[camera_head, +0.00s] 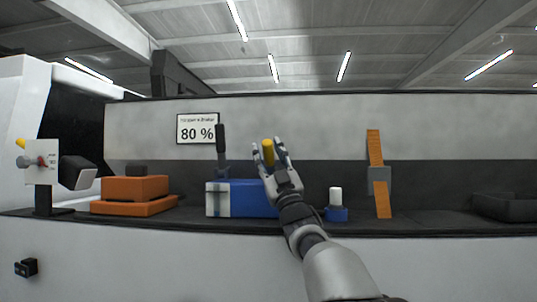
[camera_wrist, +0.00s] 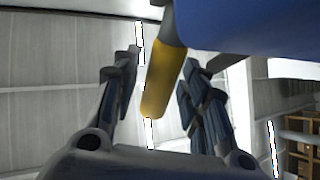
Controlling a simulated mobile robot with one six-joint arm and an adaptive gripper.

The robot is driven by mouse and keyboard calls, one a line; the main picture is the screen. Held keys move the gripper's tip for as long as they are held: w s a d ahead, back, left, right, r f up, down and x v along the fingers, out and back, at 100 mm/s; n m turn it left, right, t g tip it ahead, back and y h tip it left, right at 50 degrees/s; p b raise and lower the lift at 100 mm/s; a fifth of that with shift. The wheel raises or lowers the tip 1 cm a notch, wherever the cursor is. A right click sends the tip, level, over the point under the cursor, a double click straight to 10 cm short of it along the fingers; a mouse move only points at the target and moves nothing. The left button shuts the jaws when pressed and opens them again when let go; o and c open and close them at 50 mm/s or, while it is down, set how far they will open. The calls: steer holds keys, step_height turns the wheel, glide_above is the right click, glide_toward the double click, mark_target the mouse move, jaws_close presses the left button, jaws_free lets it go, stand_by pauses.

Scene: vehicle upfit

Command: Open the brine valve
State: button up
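A yellow handle (camera_head: 268,151) stands between the fingers of my gripper (camera_head: 273,152) in the head view. In the wrist view the yellow handle (camera_wrist: 161,82) extends from a grey stub beside a blue body (camera_wrist: 255,25), between the two fingers of my gripper (camera_wrist: 160,85). The fingers are spread, with a clear gap on the left of the handle and a smaller one on the right. The blue box (camera_head: 240,198) sits on the counter behind my gripper, its right part hidden by it. No label shows which part is the brine valve.
A black lever (camera_head: 221,148) rises just left of my gripper. A blue-based white cylinder (camera_head: 336,202) and an orange upright strip (camera_head: 376,165) stand to the right. Orange blocks (camera_head: 135,192) and a small panel with knobs (camera_head: 42,163) are left. A sign (camera_head: 197,128) reads 80 %.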

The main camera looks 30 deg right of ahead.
stand_by(0.3)
steer(key=shift+s+f, duration=0.15)
steer(key=shift+f, duration=0.1)
steer(key=shift+v, duration=1.05)
steer(key=s, duration=1.2)
steer(key=shift+s, duration=0.2)
steer(key=shift+c, duration=0.2)
